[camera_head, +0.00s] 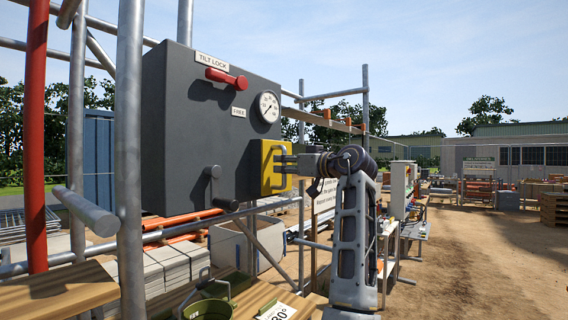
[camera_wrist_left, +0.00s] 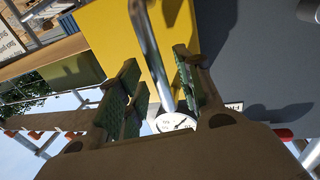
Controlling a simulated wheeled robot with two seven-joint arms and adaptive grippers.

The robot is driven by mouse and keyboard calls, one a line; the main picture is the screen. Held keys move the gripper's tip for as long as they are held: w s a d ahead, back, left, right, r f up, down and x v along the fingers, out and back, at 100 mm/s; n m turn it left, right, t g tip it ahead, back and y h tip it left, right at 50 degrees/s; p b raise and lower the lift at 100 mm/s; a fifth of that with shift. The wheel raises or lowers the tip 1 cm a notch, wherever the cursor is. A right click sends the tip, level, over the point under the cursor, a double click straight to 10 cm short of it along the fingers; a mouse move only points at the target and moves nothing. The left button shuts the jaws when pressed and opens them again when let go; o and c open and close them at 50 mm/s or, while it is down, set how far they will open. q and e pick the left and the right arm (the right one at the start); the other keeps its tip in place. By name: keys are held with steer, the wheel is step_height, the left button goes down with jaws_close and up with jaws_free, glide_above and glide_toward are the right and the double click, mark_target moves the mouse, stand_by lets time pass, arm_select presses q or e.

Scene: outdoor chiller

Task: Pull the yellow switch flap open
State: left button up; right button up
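The yellow switch flap (camera_head: 268,158) sits at the lower right of the dark grey box (camera_head: 190,135) and looks closed from here. In the left wrist view the yellow flap (camera_wrist_left: 113,35) fills the upper middle, with a shiny metal bar handle (camera_wrist_left: 147,40) in front of it. My left gripper (camera_head: 285,165) is at the flap's face, its fingers pointing at it. In the wrist view the green-padded fingers (camera_wrist_left: 162,82) are apart, with the bar running between them. I see gaps beside the bar, though contact is hard to judge. My right gripper is not in view.
The box has a red lever (camera_head: 227,78), a pressure gauge (camera_head: 268,106) and a grey lever (camera_head: 214,185). Scaffold pipes (camera_head: 130,150) stand at the left. Open dirt ground lies to the right.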

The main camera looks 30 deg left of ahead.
arm_select(q)
steer(key=shift+w+a, duration=0.15)
steer(key=shift+a, duration=0.5)
jaws_close()
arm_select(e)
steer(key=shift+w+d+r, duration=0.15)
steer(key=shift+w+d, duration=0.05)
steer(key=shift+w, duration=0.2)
